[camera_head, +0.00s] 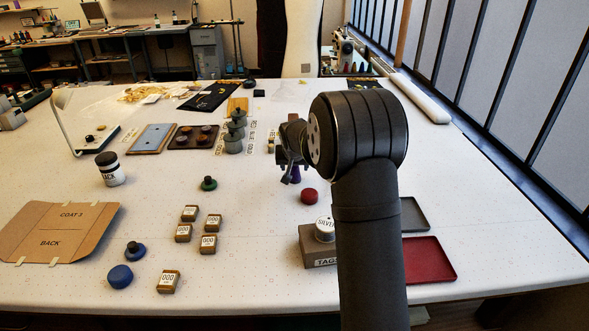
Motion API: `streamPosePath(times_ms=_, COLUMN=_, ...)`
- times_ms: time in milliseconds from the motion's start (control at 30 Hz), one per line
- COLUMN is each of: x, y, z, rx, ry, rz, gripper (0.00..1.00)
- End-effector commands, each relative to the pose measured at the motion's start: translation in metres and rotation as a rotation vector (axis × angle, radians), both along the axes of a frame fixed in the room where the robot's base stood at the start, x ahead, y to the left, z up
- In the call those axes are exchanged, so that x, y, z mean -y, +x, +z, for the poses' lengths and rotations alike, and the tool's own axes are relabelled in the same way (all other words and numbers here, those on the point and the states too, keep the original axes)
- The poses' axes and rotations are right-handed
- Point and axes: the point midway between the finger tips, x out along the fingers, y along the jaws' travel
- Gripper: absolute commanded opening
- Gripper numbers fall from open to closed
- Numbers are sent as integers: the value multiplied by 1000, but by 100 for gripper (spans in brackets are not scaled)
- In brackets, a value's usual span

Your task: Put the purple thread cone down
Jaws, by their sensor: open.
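The purple thread cone (295,174) stands on the white table just below my gripper (289,170), partly hidden by the jaws and the arm. My gripper is open and points down at the cone. Whether the jaws still touch the cone cannot be made out. The cone's base is hard to see at this size.
A red round piece (309,196) lies just in front of the cone. A tag box (318,248) stands nearer, with a red tray (428,260) to its right. Grey-green lidded pots (233,143) stand left of my gripper. The table between the cone and the green piece (209,184) is clear.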

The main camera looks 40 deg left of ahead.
Motion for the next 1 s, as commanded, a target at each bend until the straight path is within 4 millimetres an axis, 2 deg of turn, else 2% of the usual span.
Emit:
streamPosePath(times_ms=300, x=23, y=-26, z=55, rx=2, ry=3, rz=1, gripper=55)
streamPosePath(times_ms=500, x=33, y=-36, z=76, rx=1, ry=1, rz=1, gripper=55)
streamPosePath(times_ms=1000, x=36, y=-39, z=82, rx=-1, ry=-1, rz=0, gripper=55)
